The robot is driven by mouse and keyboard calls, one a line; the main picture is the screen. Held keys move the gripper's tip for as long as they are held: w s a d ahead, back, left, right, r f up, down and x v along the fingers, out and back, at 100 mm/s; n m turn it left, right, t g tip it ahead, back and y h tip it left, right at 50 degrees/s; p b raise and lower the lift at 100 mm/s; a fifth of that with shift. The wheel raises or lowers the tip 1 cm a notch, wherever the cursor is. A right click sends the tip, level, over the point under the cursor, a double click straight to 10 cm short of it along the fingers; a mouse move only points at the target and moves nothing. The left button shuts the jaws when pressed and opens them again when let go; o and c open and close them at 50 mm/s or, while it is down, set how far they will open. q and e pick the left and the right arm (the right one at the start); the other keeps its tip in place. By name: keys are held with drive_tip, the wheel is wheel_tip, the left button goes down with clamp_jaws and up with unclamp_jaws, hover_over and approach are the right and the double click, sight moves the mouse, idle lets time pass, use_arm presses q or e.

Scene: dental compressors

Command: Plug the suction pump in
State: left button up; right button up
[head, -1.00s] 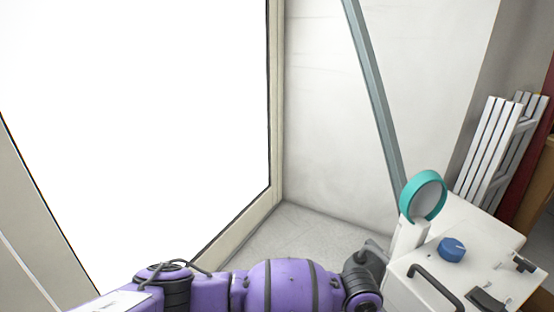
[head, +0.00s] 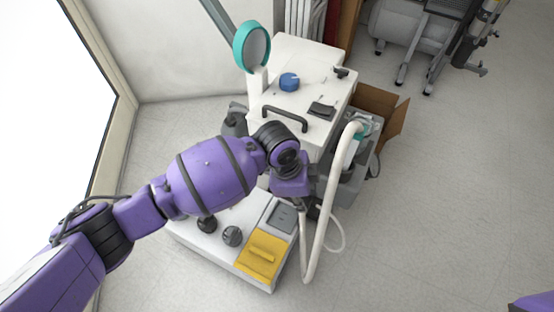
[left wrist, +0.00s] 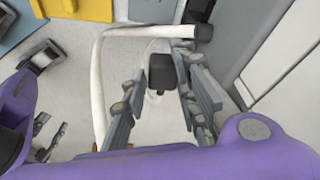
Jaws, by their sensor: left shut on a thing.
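My left gripper (head: 302,203) hangs between the white machines and the white hose in the head view. In the left wrist view, its fingers (left wrist: 165,95) are closed on a dark block-shaped plug (left wrist: 160,72). A thin white cable shows near the plug. A low white unit (head: 205,246) with dark knobs and a yellow panel (head: 262,257) stands below my left arm. A taller white unit (head: 295,58) with a handle and blue knob stands behind it. I cannot tell which is the suction pump; no socket is clear. My right gripper (left wrist: 45,100) is open and empty.
A thick white hose (head: 329,195) loops down beside the units. A grey machine (head: 345,185) and an open cardboard box (head: 385,112) stand to the right. A chair-like grey machine (head: 425,40) is at the back. The floor (head: 440,210) at right is clear.

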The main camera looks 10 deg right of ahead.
use_arm(q)
drive_tip(key=shift+s+a, duration=0.1)
drive_tip(key=shift+s, duration=0.15)
drive_tip(key=w+a+f+p, duration=0.2)
drive_tip(key=a+f, duration=0.2)
drive_tip(key=f, duration=0.1)
drive_tip(key=shift+a+m, duration=0.25)
drive_tip(key=shift+m, duration=0.15)
drive_tip(key=shift+w, duration=0.1)
